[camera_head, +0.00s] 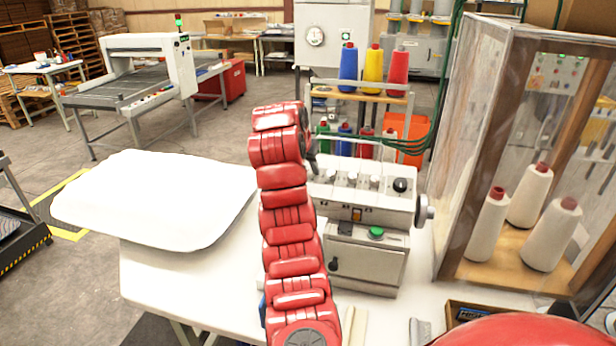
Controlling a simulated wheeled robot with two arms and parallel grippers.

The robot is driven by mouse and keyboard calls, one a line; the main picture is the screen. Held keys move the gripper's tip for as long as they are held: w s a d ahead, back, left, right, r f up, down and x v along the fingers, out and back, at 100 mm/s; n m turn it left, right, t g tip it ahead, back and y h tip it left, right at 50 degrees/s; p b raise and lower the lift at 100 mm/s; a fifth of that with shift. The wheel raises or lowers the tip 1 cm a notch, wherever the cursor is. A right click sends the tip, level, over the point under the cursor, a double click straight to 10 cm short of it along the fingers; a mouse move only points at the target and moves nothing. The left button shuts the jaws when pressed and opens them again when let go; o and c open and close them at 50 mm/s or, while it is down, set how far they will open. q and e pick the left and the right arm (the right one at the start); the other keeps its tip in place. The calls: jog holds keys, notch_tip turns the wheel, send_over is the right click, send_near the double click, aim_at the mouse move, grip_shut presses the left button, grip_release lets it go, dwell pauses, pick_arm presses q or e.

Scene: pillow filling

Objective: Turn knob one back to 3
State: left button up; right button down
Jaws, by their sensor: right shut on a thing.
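A grey-white machine (370,206) stands on the white table, with a row of small pale knobs (350,178) along its top and a black knob (401,185) at the right end. My red arm rises through the middle of the picture and bends over at the top. My right gripper (312,158) shows only as a small dark part beside the arm, at the left end of the knob row. It is shut on knob one, which is mostly hidden by the arm and gripper. The knob's setting and numbers cannot be read. My left gripper is not in view.
A white pillow (155,197) lies on the table (190,285) at left. Blue, yellow and red thread cones (373,70) stand on a rack behind the machine. A clear-walled cabinet (470,130) with white cones (530,195) stands close at right. A handwheel (424,210) juts from the machine's right side.

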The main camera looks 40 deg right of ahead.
jog(key=n+t+b, duration=0.1)
jog(key=n+b, duration=0.1)
jog(key=n, duration=0.2)
jog(key=shift+s+n+y+b, duration=0.1)
jog(key=shift+n+y+b, duration=0.25)
jog(key=shift+n+y, duration=0.05)
jog(key=n, duration=0.2)
jog(key=shift+d+n+y+b, duration=0.1)
jog(key=shift+n+y+b, duration=0.2)
jog(key=shift+b, duration=0.05)
jog(key=shift+r+n+t+y, duration=0.1)
jog(key=shift+n+t+y, duration=0.25)
jog(key=shift+n, duration=1.25)
jog(key=c, duration=0.7)
grip_release()
jog(key=shift+o, duration=0.2)
